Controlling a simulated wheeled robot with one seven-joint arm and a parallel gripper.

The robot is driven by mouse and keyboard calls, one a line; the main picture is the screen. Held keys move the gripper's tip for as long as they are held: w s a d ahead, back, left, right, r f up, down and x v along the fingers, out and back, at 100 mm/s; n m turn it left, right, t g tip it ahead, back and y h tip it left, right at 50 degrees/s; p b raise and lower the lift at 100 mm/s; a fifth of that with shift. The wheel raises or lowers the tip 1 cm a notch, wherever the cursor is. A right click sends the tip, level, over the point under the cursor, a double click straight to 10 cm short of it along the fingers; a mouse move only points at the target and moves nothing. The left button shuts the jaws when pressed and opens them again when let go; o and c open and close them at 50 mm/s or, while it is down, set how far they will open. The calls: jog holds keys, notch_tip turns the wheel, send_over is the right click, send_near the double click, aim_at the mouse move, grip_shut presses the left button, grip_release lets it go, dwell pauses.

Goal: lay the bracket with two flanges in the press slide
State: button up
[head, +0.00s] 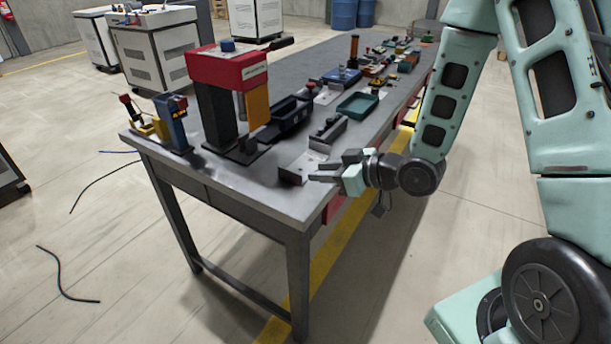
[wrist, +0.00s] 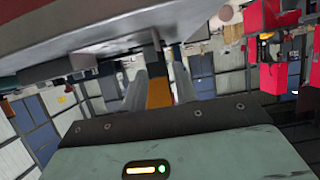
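The red press (head: 228,68) stands on the left end of the bench, with a yellow-orange guard (head: 258,108) at its front. Its dark base (head: 240,150) lies beneath; I cannot clearly make out the slide there. A light grey bent metal piece (head: 297,170), perhaps the bracket, lies near the bench's front edge; its flange count is unclear. My gripper (head: 322,172) is beside this piece, on its right, with fingers pointing left. In the wrist view my gripper (wrist: 159,88) has its fingers apart, with an orange patch visible between them. I see nothing held.
A black bin (head: 285,120), a green tray (head: 357,105) and a dark grey block (head: 328,130) stand behind the grey piece. A blue fixture (head: 172,122) stands at the left end. The bench top (head: 235,190) is bare along the front left.

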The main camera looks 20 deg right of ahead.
aim_at(289, 171)
jog(key=shift+w+a+f+b, duration=0.15)
jog(key=shift+f+b, duration=0.25)
jog(key=shift+b, duration=0.65)
jog(key=b+x, duration=0.1)
jog(key=x, duration=0.3)
jog(key=shift+a+r+b, duration=0.1)
jog(key=shift+r+b, duration=0.1)
jog(key=shift+b, duration=0.1)
jog(key=shift+x, duration=2.9)
jog(key=shift+w, duration=0.15)
grip_shut()
